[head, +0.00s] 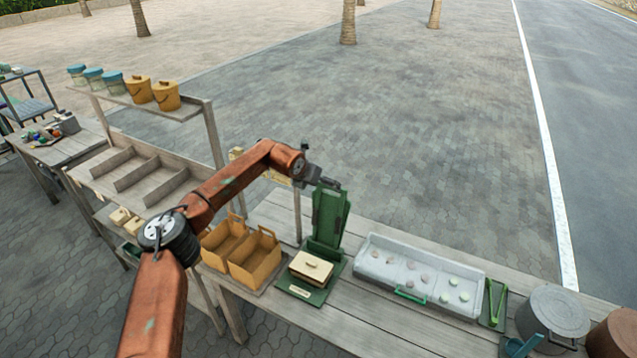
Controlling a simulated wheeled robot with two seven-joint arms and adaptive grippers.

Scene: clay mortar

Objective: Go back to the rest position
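My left arm comes in from the left and reaches over the wooden bench. My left gripper (328,184) is at the top edge of an upright green panel (328,215), which stands at the back of a green base (308,293). The fingers are small and dark here, so I cannot tell whether they are open or shut, or whether they touch the panel. A cream block with a small handle (311,268) sits on the green base. My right gripper is out of view.
Two tan bins (255,262) stand left of the green base. A pale tray (420,272) with several small discs, green tongs (496,303) and a grey lidded pot (553,315) lie to the right. A shelf (190,108) with buckets rises behind my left arm.

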